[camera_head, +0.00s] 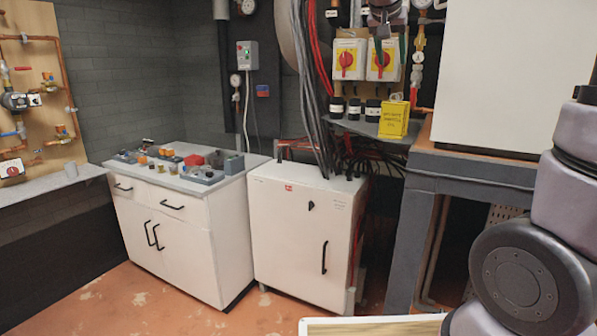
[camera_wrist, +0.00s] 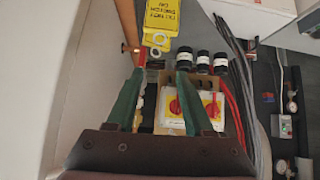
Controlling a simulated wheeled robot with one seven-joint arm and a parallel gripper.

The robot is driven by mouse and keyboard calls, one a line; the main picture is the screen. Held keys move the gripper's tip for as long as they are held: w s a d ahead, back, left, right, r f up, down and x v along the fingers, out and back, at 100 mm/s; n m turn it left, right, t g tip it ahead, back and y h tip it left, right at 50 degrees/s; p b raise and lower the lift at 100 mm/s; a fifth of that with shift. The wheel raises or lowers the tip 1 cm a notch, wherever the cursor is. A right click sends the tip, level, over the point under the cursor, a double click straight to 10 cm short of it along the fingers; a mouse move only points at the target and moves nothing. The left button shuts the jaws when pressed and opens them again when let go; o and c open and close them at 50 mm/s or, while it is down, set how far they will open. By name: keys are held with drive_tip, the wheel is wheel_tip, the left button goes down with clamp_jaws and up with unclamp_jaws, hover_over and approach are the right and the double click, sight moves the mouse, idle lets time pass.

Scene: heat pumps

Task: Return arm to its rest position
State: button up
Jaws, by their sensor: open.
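My gripper (camera_wrist: 160,72) shows in the wrist view with two green fingers spread apart. It is open and nothing is held between the fingers. Beyond it are yellow isolator switches (camera_wrist: 180,108) with red knobs, seen upside down. A yellow warning sign (camera_wrist: 169,15) is past the fingertips. In the head view my arm (camera_head: 520,275) is folded along the right edge.
Yellow switches (camera_head: 348,60) and a yellow sign (camera_head: 393,118) are by the back wall. A large white box (camera_head: 515,75) sits on a grey stand (camera_head: 468,168) near my arm. White cabinets (camera_head: 305,235) stand left of it. Orange floor (camera_head: 130,300) is clear in front.

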drive_tip(key=s+d+f+y, duration=0.1)
drive_tip(key=s+f+y, duration=0.2)
drive_tip(key=s, duration=0.9)
drive_tip(key=s+f+n+g+y, duration=0.1)
drive_tip(key=s+f+y, duration=0.2)
drive_tip(key=s+f, duration=0.4)
drive_tip(key=s, duration=0.5)
drive_tip(key=shift+d+f, duration=0.2)
drive_tip(key=shift+d, duration=0.2)
